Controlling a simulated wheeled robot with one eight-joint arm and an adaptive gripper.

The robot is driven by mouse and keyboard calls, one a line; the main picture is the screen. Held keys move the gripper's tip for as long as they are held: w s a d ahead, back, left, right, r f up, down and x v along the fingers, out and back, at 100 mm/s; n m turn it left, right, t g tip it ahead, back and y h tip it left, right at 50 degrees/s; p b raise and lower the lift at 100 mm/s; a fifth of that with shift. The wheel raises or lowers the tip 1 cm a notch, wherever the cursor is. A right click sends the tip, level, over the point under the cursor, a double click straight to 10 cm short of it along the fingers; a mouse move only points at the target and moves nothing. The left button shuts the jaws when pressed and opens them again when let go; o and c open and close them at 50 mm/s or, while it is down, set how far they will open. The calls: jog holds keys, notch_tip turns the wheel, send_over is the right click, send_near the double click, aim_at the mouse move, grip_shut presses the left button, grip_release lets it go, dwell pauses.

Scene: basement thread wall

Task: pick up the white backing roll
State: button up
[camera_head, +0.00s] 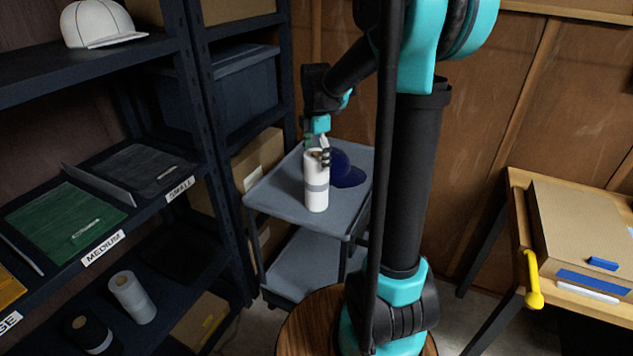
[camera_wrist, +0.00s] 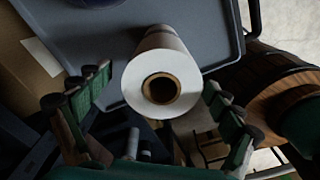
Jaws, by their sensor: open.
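A white roll (camera_head: 316,182) with a grey band stands upright on the top of a grey cart (camera_head: 283,200). In the wrist view the white roll (camera_wrist: 170,62) shows its end with a brown hollow core, facing the camera. My gripper (camera_head: 322,150) is at the roll's upper end, pointing down at it. In the wrist view the fingers of my gripper (camera_wrist: 160,95) are spread, one on each side of the roll's end, with visible gaps. The gripper is open and holds nothing.
A dark blue cap (camera_head: 348,172) lies behind the roll on the cart. A dark shelf unit (camera_head: 196,120) stands at left, holding a white cap (camera_head: 98,24), folded garments and a paler roll (camera_head: 132,297). A wooden table (camera_head: 515,200) with a cardboard box (camera_head: 580,235) is at right.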

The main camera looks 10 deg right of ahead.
aim_at(317, 173)
jog(key=shift+s+d+f, duration=0.1)
jog(key=shift+f, duration=2.75)
jog(key=shift+c, duration=0.5)
jog(key=c, duration=1.5)
